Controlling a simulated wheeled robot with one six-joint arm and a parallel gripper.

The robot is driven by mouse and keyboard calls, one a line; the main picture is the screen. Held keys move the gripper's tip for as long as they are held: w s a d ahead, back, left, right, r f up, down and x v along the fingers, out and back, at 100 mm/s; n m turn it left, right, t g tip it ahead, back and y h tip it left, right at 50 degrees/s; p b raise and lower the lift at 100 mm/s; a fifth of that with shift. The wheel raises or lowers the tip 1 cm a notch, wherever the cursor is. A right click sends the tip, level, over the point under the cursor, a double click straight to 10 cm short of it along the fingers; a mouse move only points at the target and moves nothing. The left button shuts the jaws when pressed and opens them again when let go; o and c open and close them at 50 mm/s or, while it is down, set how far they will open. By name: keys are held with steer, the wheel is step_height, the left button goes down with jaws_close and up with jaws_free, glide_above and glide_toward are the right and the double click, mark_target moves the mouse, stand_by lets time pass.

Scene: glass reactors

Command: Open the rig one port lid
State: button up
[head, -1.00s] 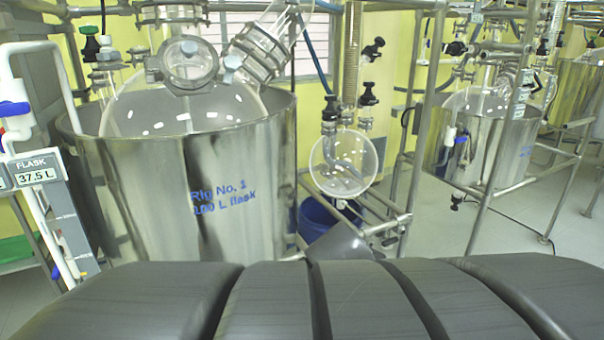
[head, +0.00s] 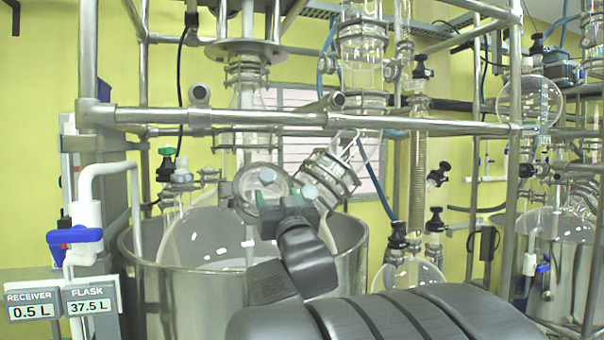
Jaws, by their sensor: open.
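The rig one flask (head: 205,240) is a large clear glass vessel sitting in a steel pot (head: 160,290). On its front is a round port lid (head: 262,180) with a dark ring and pale knobs. My gripper (head: 281,208) is dark grey and open, at the lower right of the lid. It overlaps the lid's lower edge in the head view, and I cannot tell whether it touches it. My gripper and wrist hide part of the flask and the pot's rim.
A steel frame bar (head: 300,120) crosses above the flask. A slanted glass neck (head: 330,172) stands close right of the lid. White piping with a blue valve (head: 75,236) and volume displays (head: 62,303) are at left. A second steel pot (head: 570,270) is at right.

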mark_target(268, 177)
steer(key=p+x, duration=0.4)
steer(key=x, duration=0.9)
steer(key=shift+w+f, duration=0.1)
steer(key=shift+w, duration=0.05)
jaws_close()
